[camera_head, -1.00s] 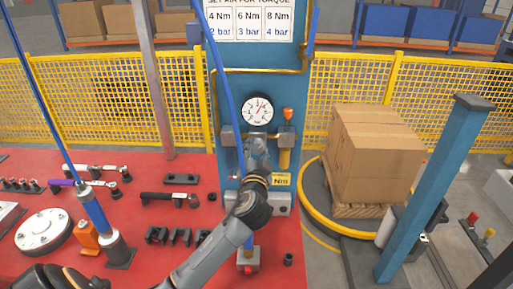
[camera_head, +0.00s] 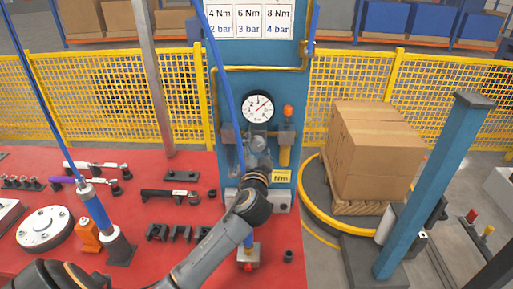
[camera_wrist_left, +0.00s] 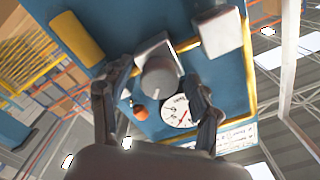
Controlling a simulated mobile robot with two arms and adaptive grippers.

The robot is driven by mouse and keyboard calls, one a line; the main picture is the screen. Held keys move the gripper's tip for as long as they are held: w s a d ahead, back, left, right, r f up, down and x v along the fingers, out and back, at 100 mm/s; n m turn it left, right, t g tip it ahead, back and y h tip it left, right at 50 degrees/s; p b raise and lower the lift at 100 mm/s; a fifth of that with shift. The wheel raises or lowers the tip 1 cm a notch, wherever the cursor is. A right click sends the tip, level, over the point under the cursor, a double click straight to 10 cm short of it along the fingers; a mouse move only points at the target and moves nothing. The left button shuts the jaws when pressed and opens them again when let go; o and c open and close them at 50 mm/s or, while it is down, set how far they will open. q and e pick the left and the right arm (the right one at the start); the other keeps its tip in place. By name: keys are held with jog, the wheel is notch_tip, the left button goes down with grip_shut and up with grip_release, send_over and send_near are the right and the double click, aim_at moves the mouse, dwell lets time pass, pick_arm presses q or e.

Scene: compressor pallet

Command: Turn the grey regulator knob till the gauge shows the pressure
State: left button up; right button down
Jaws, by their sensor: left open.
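The grey regulator knob (camera_wrist_left: 161,78) shows in the left wrist view as a round cylinder on a light grey block, fixed to the blue panel. My left gripper (camera_wrist_left: 157,86) is open, with one finger on each side of the knob; I cannot tell whether either finger touches it. In the head view my left gripper (camera_head: 257,150) is in front of the panel just below the gauge and largely hides the knob. The white round gauge (camera_head: 258,108) has a red needle or mark, but its reading is too small to tell. My right gripper is not in view.
A chart (camera_head: 248,20) pairs 4, 6 and 8 Nm with 2, 3 and 4 bar. A blue hose (camera_head: 225,80) hangs before the panel. The red table (camera_head: 150,225) holds tools and a white flange (camera_head: 44,229). Cartons (camera_head: 372,150) stand on a pallet at right.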

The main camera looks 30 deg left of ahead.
pick_arm(q)
jog(key=v, duration=1.2)
